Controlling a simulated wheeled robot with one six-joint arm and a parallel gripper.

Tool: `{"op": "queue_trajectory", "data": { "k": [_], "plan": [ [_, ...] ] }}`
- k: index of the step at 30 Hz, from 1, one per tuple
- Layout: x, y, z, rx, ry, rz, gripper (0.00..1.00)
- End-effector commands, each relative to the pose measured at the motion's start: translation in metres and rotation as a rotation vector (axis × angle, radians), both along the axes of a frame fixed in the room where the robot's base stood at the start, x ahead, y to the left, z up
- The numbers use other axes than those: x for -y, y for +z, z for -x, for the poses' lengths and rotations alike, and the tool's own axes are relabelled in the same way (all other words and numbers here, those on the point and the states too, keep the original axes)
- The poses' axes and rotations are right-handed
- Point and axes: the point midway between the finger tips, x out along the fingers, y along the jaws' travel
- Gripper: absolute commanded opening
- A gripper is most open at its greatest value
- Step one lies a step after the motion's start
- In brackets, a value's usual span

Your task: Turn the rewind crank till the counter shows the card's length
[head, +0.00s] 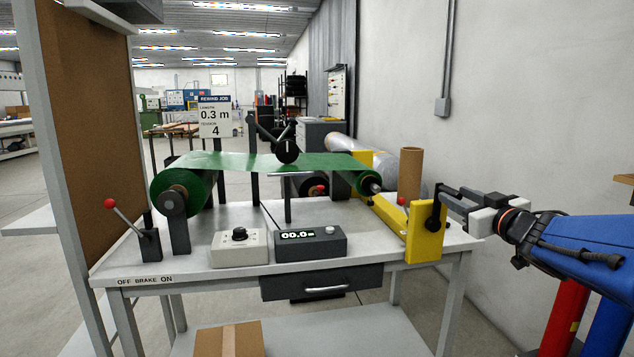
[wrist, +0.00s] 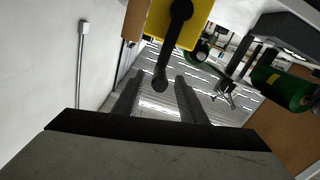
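The rewind crank (head: 433,216) is a black arm on a yellow plate (head: 424,246) at the bench's right end. In the wrist view the black crank arm (wrist: 180,35) hangs from the yellow plate, its rounded handle (wrist: 160,80) at the lower end. My gripper (head: 452,199) is open at the crank; in the wrist view its fingers (wrist: 158,92) stand either side of the handle with gaps showing. Exact depth is unclear. The counter (head: 297,235) reads 00.0 m. The job card (head: 215,117) reads length 0.3 m, tension 4.
Green film (head: 260,162) runs between a left roll (head: 181,190) and the right roller. A red-knobbed brake lever (head: 124,217) leans left, towards OFF. A dial box (head: 239,248) stands beside the counter. A cardboard tube (head: 410,172) stands behind the crank; a wall (head: 530,120) is at right.

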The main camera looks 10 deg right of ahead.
Motion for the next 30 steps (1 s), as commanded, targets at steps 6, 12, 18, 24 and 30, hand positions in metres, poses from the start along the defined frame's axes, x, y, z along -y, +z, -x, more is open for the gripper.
{"op": "queue_trajectory", "data": {
  "k": [6,12,18,24,30],
  "plan": [
    [-0.002,-0.001,-0.033,-0.002,0.003,-0.002,0.38],
    [-0.003,-0.001,-0.064,-0.003,0.003,-0.001,0.38],
    [-0.003,-0.001,-0.082,-0.001,0.001,0.0,0.38],
    [-0.003,0.0,-0.088,-0.001,-0.001,0.001,0.38],
    [-0.003,0.0,-0.088,0.0,-0.001,0.001,0.38]
  ]
}}
